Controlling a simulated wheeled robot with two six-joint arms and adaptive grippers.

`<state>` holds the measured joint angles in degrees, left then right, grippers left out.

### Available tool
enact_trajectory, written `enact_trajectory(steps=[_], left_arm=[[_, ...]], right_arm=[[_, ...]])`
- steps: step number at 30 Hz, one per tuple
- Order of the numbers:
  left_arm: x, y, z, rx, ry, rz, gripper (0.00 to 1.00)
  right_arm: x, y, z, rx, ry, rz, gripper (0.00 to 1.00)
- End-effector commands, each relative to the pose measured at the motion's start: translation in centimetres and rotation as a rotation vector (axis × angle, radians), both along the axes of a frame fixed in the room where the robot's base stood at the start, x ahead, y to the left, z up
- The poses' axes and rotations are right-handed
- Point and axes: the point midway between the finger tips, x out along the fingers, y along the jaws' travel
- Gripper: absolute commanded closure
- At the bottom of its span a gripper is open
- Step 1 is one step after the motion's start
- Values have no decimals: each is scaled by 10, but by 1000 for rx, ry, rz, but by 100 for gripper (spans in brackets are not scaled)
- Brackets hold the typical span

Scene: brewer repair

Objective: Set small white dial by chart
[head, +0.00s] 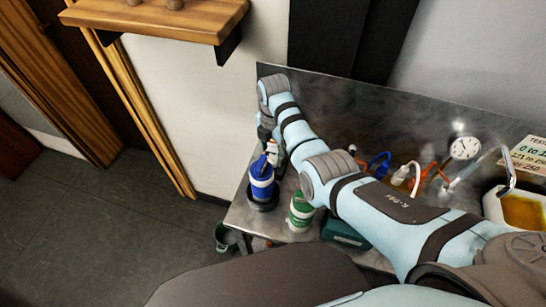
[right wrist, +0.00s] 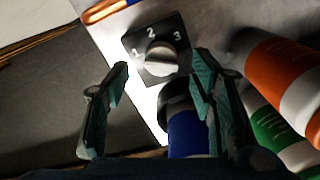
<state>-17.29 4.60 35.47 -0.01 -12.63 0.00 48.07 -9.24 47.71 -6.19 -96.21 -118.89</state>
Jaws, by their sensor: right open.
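The small white dial (right wrist: 160,60) sits on a dark square plate (right wrist: 143,41) marked 1, 2 and 3 in the right wrist view. The 2 is at the top of the plate, the 1 to the left and the 3 to the right. My right gripper (right wrist: 162,72) is open, with one finger on each side below the dial and apart from it. In the head view the right arm reaches across the bench, and its gripper is mostly hidden near the blue bottle. The chart (head: 529,155) is at the right edge, partly cut off. My left gripper is not in view.
A blue bottle (head: 261,180) and a green-and-white bottle (head: 301,211) stand near the bench's left end. An orange-and-white container (right wrist: 284,80) is close to the right finger. A round gauge (head: 464,148) and a tray (head: 494,205) are at right.

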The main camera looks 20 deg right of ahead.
Motion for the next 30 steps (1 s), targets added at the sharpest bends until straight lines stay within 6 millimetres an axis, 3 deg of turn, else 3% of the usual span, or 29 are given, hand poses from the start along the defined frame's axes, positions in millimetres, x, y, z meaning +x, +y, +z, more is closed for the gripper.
enact_trajectory(steps=[1,5,15,24,30], left_arm=[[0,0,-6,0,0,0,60],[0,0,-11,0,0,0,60],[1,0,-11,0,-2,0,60],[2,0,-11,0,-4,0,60],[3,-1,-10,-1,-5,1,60]], right_arm=[[-1,0,-13,0,2,0,49],[0,0,-28,-1,1,-1,49],[0,0,-31,0,-2,0,51],[1,0,-31,0,-2,1,98],[1,3,-30,2,-3,-7,98]])
